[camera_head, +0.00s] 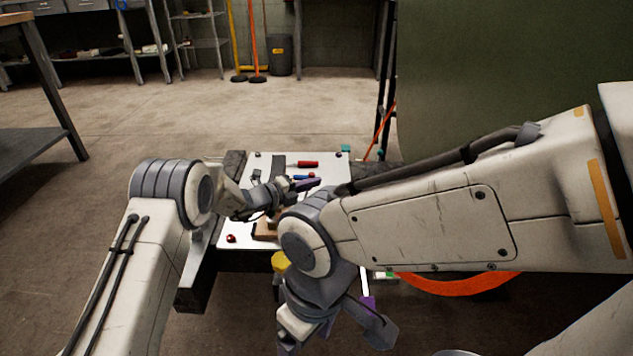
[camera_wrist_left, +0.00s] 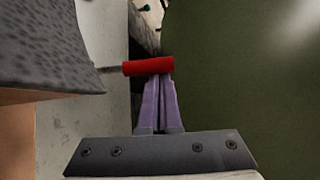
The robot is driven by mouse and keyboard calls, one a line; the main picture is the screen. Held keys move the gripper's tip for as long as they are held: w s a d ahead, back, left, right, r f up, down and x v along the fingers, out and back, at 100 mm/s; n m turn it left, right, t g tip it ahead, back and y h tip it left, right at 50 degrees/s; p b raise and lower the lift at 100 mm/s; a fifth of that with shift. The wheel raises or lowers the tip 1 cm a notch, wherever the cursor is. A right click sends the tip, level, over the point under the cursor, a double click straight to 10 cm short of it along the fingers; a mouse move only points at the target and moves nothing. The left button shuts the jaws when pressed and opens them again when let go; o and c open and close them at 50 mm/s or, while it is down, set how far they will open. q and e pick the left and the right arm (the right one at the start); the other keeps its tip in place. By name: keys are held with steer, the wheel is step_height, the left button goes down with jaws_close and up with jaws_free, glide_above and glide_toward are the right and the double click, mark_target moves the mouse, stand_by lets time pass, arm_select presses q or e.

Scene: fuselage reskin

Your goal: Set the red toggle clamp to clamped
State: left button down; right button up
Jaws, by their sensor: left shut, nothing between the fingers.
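The red toggle clamp shows as a red handle (camera_head: 307,164) on a thin rod, near the back of the white board. In the left wrist view its red grip (camera_wrist_left: 148,66) lies level across the picture, just past my left fingertips. My left gripper (camera_head: 312,184) has purple fingers pressed together and empty. In the left wrist view those fingertips (camera_wrist_left: 159,77) meet the grip's lower edge; I cannot tell whether they touch it. The clamp's base is hidden. My right gripper hangs low in front of the board, partly hidden by its own arm.
The white board (camera_head: 235,215) lies on a dark bench. A blue handle (camera_head: 303,177) sits close to the red one, and a small red knob (camera_head: 231,239) lies at front left. A large green panel (camera_head: 520,70) fills the right. My right arm crosses over the board's right side.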

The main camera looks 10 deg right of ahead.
arm_select(q)
steer(key=shift+w+a, duration=0.15)
steer(key=shift+a, duration=0.15)
arm_select(e)
steer(key=shift+r, duration=0.35)
